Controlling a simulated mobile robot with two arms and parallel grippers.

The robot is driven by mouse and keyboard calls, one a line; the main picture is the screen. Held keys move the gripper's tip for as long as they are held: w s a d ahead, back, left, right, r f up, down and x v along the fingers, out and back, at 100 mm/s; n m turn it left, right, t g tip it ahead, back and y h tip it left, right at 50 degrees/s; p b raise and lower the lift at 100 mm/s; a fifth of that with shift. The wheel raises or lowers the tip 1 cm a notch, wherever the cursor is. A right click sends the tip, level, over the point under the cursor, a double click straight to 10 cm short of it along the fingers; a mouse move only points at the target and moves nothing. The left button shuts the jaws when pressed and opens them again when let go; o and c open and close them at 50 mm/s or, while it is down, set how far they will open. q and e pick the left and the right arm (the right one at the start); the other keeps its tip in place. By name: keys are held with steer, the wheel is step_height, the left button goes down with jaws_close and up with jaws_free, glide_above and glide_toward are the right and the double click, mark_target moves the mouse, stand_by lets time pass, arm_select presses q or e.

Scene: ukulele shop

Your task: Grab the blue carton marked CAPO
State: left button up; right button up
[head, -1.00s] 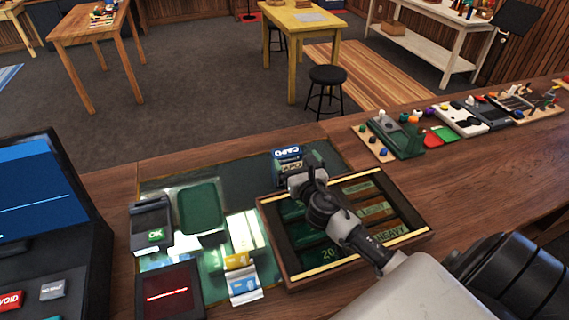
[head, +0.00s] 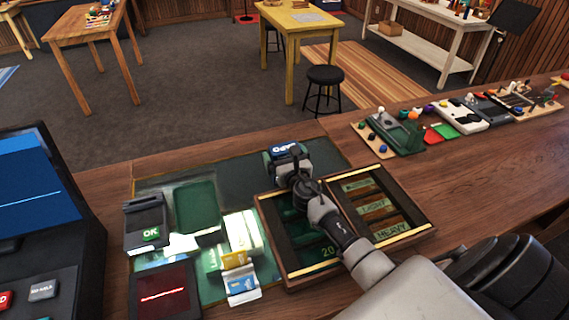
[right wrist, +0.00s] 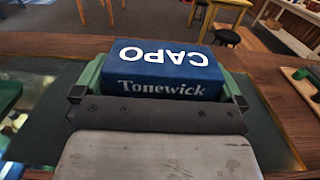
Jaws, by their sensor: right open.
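The blue carton (head: 287,149) marked CAPO stands at the far side of the green mat, mostly behind my right gripper in the head view. In the right wrist view the carton (right wrist: 165,52) shows its top with CAPO and a side reading Tonewick. My right gripper (head: 289,165) is open, with one green-lined finger on each side of the carton. In the right wrist view the gripper (right wrist: 160,86) spans the carton's width. I cannot tell whether the fingers touch it. My left gripper is not in view.
A wooden divided tray (head: 432,226) lies under my right arm. A card terminal (head: 146,222), a green tray (head: 195,207), a red-lit display (head: 163,291) and a blue-and-white packet (head: 241,283) stand to the left. Pedals and small items line the counter at right.

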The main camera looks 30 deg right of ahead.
steer(key=shift+c, duration=0.2)
steer(key=shift+s, duration=0.1)
steer(key=c, duration=0.6)
steer(key=shift+r, duration=0.15)
steer(key=shift+c, duration=0.3)
